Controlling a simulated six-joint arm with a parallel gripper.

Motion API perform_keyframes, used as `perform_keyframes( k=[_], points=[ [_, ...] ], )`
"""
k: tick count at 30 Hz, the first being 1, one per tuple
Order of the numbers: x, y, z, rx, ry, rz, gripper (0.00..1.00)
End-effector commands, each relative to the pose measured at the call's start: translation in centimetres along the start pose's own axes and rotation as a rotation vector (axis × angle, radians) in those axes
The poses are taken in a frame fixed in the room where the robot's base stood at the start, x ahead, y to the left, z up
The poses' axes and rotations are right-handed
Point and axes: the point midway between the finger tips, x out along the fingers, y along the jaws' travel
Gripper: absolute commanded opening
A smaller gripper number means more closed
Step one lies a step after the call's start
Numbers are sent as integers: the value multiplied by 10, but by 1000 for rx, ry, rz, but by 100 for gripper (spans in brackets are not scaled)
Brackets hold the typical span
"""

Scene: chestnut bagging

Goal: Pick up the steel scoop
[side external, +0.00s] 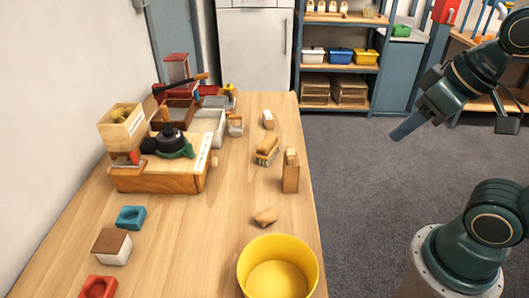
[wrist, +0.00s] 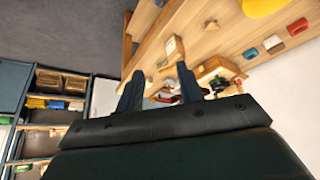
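I cannot make out a steel scoop for certain in either view. My gripper (side external: 399,134) hangs in the air over the grey floor, to the right of the wooden table (side external: 225,225) and clear of it. In the wrist view my gripper (wrist: 160,70) shows its two dark fingers apart, with nothing held between them.
A yellow tub (side external: 278,268) stands at the table's front right. A brush (side external: 267,149), a wooden block (side external: 291,172) and a small brown piece (side external: 264,217) lie along the right side. A wooden box (side external: 160,178) with a black-and-green thing (side external: 172,142) is at left.

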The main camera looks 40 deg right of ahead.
Motion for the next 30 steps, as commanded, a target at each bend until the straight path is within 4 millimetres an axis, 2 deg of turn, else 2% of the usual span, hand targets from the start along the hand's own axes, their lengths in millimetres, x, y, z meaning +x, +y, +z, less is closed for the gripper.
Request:
perform_keyframes(
  k=[5, 11, 20, 30],
  points=[
    [-2, -2, -12, -12, -5, -6, 37],
    [-5, -6, -46, -51, -15, -26, 37],
    [0, -13, -121, -141, -34, -72, 37],
    [24, -13, -202, -246, -52, -124, 37]
  ],
)
